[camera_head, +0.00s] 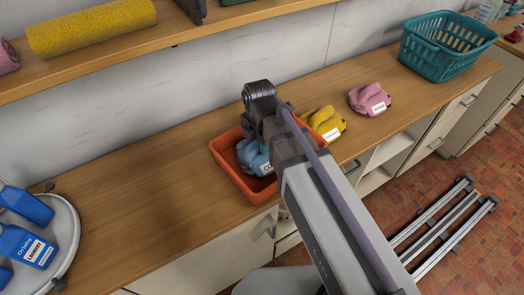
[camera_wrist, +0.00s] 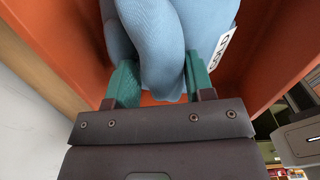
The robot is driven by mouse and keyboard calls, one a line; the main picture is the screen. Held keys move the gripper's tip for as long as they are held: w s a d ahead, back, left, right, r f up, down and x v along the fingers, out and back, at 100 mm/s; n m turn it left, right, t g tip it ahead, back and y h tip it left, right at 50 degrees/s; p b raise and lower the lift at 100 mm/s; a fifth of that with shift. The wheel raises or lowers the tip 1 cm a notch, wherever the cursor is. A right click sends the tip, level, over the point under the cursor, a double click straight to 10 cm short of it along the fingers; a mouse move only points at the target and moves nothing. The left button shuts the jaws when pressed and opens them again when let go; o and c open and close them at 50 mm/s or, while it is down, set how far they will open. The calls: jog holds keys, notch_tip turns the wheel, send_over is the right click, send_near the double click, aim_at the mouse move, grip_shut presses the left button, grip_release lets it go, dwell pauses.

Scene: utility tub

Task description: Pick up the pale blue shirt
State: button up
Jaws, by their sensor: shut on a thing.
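The pale blue shirt (camera_head: 252,158) is a folded bundle with a white label, inside an orange tub (camera_head: 231,172) on the wooden counter. In the wrist view the shirt (camera_wrist: 155,45) fills the space between the green fingers of my gripper (camera_wrist: 160,85), which is shut on it. The orange tub walls (camera_wrist: 270,45) show around the shirt there. In the head view my arm hides the fingers and part of the tub. I cannot tell whether the shirt touches the tub floor.
A yellow folded shirt (camera_head: 326,121) and a pink one (camera_head: 369,99) lie to the right on the counter. A teal basket (camera_head: 446,47) stands farther right. A shelf (camera_head: 170,41) runs above, holding a yellow roll (camera_head: 92,27).

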notch_tip(320, 180, up, 10)
jog(key=p, duration=1)
jog(key=shift+r, duration=0.15)
jog(key=shift+c, duration=1.4)
jog(key=shift+f, duration=0.2)
